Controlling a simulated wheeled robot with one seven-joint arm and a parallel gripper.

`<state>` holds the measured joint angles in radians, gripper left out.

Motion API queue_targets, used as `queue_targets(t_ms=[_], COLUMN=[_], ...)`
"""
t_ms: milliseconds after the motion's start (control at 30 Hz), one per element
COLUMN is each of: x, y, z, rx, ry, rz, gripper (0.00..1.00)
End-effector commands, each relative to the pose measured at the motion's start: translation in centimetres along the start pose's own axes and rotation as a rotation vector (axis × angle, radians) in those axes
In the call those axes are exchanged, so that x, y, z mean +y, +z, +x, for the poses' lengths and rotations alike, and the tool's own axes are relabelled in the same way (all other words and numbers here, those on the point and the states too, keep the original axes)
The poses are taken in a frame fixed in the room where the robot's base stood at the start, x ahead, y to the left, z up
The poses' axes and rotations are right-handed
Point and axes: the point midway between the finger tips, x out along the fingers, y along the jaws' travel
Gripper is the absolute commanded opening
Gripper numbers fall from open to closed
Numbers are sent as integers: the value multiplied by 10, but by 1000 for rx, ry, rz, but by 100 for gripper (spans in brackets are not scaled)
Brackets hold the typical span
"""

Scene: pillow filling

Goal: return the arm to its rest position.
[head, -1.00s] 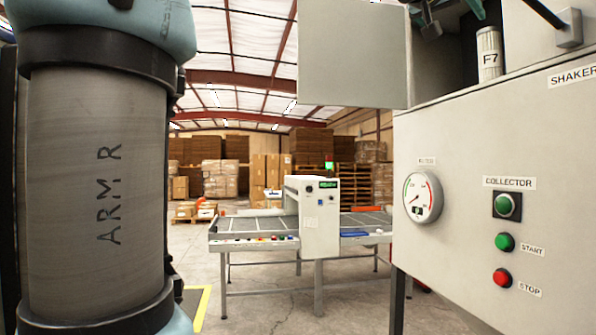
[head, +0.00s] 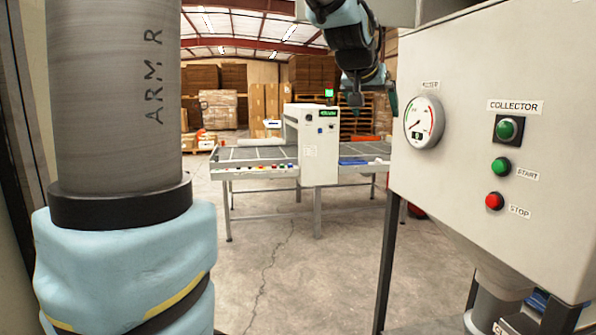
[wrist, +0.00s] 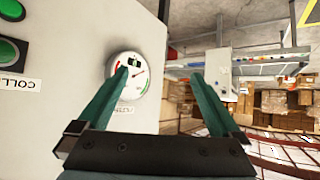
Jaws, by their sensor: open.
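My gripper (head: 374,98) hangs at the end of my blue and black arm (head: 345,40), at the top middle of the head view, just left of the machine's control panel. In the wrist view my gripper (wrist: 160,75) shows two green fingers spread wide apart with nothing between them. My large grey arm link marked ARM R (head: 118,95), with a blue joint below it, fills the left of the head view.
The grey control panel (head: 460,160) with a gauge (head: 424,121) and buttons stands close at right; the gauge also shows in the wrist view (wrist: 133,88). A conveyor table (head: 255,155) stands farther back. The concrete floor (head: 300,260) between is clear.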

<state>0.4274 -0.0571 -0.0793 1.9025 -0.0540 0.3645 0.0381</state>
Motion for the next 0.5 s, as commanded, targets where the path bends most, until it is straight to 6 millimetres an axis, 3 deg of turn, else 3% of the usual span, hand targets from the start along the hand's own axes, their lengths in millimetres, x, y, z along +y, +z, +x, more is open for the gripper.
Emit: queue_targets(t_ms=[33, 233, 400, 500], x=[-20, -81, -115, -123], y=[34, 166, 282, 339], z=[11, 27, 13, -4], rx=[-67, -315, -526, -632], ry=[-30, -121, -181, -205], rz=[-24, -123, -222, -278], gripper=[100, 100, 100, 100])
